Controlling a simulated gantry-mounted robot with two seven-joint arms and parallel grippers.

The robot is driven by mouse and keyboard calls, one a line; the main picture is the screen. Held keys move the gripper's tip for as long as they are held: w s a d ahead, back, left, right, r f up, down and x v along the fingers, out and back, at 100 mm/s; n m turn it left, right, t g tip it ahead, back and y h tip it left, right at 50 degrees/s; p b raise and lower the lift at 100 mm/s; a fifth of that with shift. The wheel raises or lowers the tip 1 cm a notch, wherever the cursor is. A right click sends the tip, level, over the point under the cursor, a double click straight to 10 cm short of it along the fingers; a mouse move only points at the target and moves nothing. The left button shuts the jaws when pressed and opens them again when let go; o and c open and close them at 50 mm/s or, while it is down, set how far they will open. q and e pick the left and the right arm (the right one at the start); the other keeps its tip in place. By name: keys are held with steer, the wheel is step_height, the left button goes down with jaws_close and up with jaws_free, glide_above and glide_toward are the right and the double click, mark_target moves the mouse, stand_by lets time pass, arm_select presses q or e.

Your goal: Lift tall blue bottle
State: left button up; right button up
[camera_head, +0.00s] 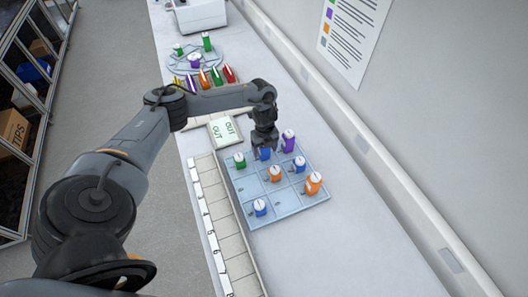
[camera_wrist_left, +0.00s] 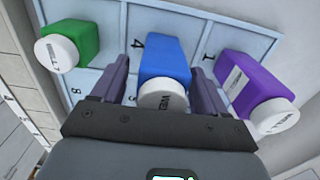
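The tall blue bottle (camera_head: 265,154) stands in a back compartment of the light-blue tray (camera_head: 290,212), between a green and a purple bottle. In the left wrist view the tall blue bottle (camera_wrist_left: 164,62) with its white cap lies between the two fingers of my left gripper (camera_wrist_left: 163,88). The fingers are spread, one on each side of the bottle, with a narrow gap showing. In the head view my left gripper (camera_head: 264,143) reaches down over the bottle and partly hides it. My right gripper is in neither view.
The green bottle (camera_wrist_left: 72,42) and purple bottle (camera_wrist_left: 250,85) flank the gripper closely. Shorter blue bottles (camera_head: 260,207) and orange bottles (camera_head: 313,183) stand elsewhere in the tray.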

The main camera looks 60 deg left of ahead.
arm_select(q)
steer(key=c, duration=1)
steer(key=shift+r, duration=0.15)
